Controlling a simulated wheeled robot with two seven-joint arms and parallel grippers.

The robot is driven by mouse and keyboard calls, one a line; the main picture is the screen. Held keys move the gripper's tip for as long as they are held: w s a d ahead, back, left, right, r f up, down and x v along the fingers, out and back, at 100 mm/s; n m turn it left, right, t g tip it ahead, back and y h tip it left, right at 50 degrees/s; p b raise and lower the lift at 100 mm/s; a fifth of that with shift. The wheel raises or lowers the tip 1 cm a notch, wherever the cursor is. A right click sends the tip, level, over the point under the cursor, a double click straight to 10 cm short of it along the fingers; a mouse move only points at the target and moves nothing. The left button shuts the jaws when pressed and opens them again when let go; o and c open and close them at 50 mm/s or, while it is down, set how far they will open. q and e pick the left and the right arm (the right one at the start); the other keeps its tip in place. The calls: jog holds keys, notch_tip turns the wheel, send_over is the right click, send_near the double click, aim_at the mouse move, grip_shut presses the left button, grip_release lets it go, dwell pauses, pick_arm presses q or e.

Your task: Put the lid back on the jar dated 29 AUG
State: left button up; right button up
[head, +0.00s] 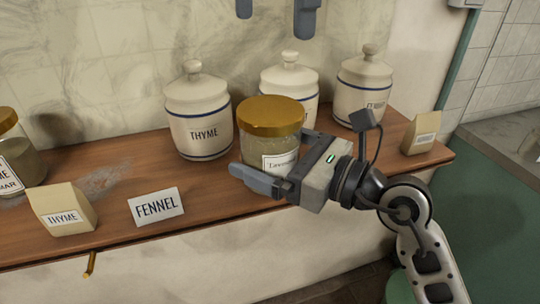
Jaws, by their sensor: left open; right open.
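A glass jar (256,152) with a pale label stands near the middle of the wooden shelf. The label is partly hidden by my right gripper, and no date can be read on it. A gold lid (271,115) sits on top of this jar, apparently level. My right gripper (272,156) is open at the jar's body, one finger in front and the other at its right, partly hidden. My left gripper (276,14) is open and empty, above and behind the jar. Only its fingertips show at the top edge.
Another gold-lidded glass jar (24,158), its label ending in MAR, is cut off at the left. White canisters (199,115) stand behind. A THYME packet (63,208), a FENNEL card (157,207) and another packet (422,133) stand on the shelf (120,150).

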pick_arm(q)
notch_tip(320, 180, down, 4)
jog(key=b, duration=0.4)
jog(key=shift+f, duration=0.2)
pick_arm(e)
jog(key=v, duration=1.4)
jog(key=shift+s+d, duration=0.15)
jog(key=shift+d, duration=0.1)
